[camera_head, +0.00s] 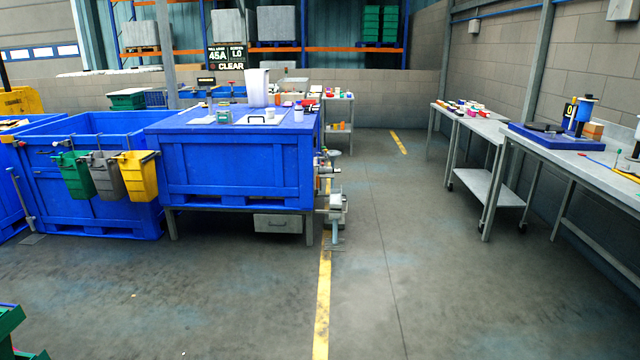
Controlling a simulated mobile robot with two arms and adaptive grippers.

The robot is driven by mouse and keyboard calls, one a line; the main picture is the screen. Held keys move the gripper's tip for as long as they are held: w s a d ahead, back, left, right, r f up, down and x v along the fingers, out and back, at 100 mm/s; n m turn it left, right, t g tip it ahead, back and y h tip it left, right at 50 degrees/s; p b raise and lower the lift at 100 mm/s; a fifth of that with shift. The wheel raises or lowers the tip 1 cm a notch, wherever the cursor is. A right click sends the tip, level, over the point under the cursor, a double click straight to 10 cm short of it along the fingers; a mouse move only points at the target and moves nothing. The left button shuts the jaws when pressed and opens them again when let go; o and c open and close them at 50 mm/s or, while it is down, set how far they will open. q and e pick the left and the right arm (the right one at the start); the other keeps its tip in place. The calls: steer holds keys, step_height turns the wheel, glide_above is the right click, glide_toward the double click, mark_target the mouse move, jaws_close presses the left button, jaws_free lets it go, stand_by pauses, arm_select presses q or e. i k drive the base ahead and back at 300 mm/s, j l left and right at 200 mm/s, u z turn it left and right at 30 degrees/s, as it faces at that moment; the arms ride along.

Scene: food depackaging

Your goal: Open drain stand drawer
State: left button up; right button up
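A grey drawer (278,223) with a small handle on its front hangs low under a big blue crate (235,172). The crate rests on a metal stand (309,231) with grey legs. The drawer front looks flush and shut, though it is small and in shade at this distance. Neither of my grippers shows in the head view.
Another blue crate (98,212) with green, grey and yellow bins (140,175) stands to the left. A valve and pipes (335,205) stick out at the stand's right side. Metal tables (585,165) line the right wall. The floor (240,295) in front is clear.

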mark_target(268, 223)
steer(key=i, duration=4.25)
